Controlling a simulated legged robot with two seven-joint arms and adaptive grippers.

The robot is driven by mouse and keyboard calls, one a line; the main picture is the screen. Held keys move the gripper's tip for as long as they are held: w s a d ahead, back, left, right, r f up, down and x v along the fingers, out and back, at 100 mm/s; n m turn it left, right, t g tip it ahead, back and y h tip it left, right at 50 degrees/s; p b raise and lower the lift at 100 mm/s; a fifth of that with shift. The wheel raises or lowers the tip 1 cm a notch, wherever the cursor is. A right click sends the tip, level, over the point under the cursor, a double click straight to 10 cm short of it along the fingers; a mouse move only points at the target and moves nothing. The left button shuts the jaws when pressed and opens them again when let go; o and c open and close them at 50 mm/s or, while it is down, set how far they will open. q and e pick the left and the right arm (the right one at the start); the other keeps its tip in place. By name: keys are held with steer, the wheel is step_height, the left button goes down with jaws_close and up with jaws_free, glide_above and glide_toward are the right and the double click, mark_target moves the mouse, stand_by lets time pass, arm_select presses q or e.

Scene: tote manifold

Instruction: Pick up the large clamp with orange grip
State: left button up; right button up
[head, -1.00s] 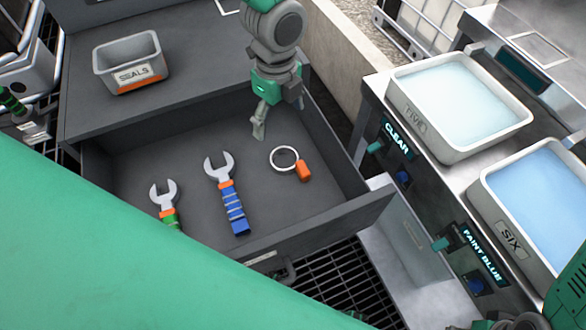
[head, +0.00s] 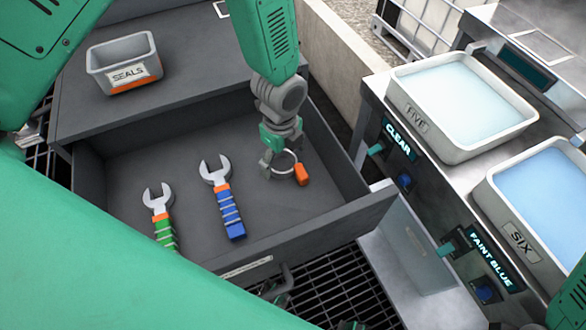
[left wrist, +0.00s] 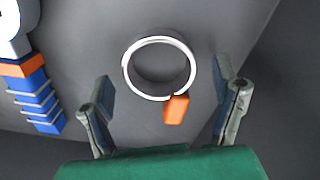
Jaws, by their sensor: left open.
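The large clamp with orange grip is a pale metal ring (head: 284,153) with an orange tab (head: 301,174), lying on the drawer floor at its right side. In the left wrist view the ring (left wrist: 126,70) and its orange tab (left wrist: 176,109) lie between and just beyond the two fingers. My left gripper (head: 283,172) is open and empty, just above the ring in the head view, its fingers covering part of the ring. It also shows in the left wrist view (left wrist: 166,92). I cannot tell whether the fingers touch the ring. My right gripper is not visible.
The open drawer (head: 335,218) also holds a blue-handled wrench (head: 230,212) and a green-handled wrench (head: 163,227). A grey SEALS bin (head: 124,64) stands on the cabinet top. Trays FIVE (head: 416,122) and SIX (head: 519,240) stand to the right.

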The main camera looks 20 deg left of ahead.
arm_select(q)
steer(key=shift+d+f, duration=0.1)
steer(key=shift+f, duration=0.6)
steer(key=c, duration=1.3)
